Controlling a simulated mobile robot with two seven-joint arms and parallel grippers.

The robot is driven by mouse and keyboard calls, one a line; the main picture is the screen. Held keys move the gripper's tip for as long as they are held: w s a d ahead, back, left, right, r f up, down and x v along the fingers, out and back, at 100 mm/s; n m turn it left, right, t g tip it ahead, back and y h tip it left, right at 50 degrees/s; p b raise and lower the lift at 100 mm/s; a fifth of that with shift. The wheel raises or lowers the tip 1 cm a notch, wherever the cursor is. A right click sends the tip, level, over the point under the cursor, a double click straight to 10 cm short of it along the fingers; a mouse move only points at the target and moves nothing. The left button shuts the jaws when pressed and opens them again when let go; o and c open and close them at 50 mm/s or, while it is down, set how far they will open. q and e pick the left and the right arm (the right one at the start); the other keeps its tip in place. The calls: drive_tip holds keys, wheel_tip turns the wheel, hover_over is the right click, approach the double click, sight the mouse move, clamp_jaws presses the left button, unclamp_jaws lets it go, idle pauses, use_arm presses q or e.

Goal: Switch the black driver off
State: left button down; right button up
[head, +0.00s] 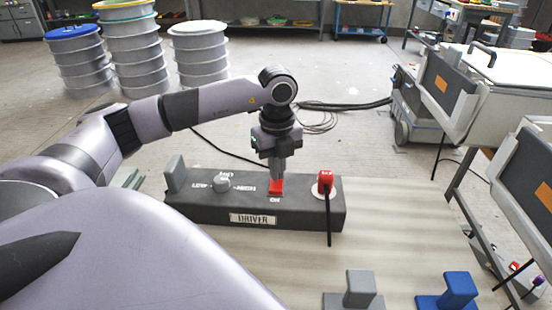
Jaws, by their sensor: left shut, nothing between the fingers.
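The black driver (300,215) is a long dark box on the light table, with a "DRIVER" label on its front. A red switch (276,186) sits on its top face, with "ON" marked in front of it. A grey knob (221,184) stands between the words "LOW" and "HIGH". A red part (325,178) on a white round base sits at the right end, with a black rod hanging down from it. My left gripper (277,178) is shut and empty, pointing down with its fingertips at the red switch. Whether they touch it is unclear. My right gripper is out of view.
A grey block (360,288) and a blue block (450,290) stand at the table's front right. A grey upright plate (175,174) is at the driver's left end. The table (400,225) is clear right of the driver. Stacked drums (200,55) stand on the floor behind.

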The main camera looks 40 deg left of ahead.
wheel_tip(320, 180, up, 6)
drive_tip(key=p, duration=0.5)
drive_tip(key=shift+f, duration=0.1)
idle(0.6)
